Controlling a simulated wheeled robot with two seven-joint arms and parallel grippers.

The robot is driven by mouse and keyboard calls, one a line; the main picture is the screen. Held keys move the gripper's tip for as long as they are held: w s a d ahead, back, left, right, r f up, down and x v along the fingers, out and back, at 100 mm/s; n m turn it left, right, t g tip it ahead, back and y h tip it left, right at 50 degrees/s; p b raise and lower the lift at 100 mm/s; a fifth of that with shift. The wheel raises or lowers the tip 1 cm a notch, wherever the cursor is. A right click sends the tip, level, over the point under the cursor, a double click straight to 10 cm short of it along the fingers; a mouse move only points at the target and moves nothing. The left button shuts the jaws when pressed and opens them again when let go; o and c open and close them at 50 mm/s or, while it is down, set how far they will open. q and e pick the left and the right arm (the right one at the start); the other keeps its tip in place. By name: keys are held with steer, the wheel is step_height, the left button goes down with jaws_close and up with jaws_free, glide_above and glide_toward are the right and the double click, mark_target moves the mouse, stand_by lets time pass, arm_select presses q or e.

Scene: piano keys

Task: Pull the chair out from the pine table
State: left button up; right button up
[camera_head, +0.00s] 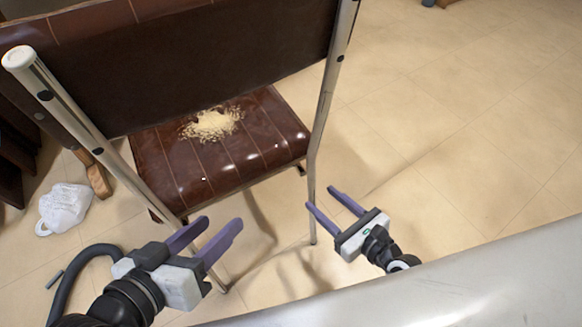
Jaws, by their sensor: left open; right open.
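The chair (163,156) stands in front of me with its back toward me. My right gripper (326,200) is open and empty, just right of the chair's right leg (314,170). I cannot make out the pine table for certain.
A white plastic bag (65,207) lies on the floor at the left, beside a wooden furniture foot (98,176). The tiled floor (450,130) to the right of the chair is clear. A pale smooth surface (450,285) crosses the bottom right.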

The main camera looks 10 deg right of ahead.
steer(key=f+v, duration=0.1)
steer(key=v, duration=0.5)
steer(key=shift+f, duration=0.15)
steer(key=shift+s, duration=0.1)
stand_by(0.3)
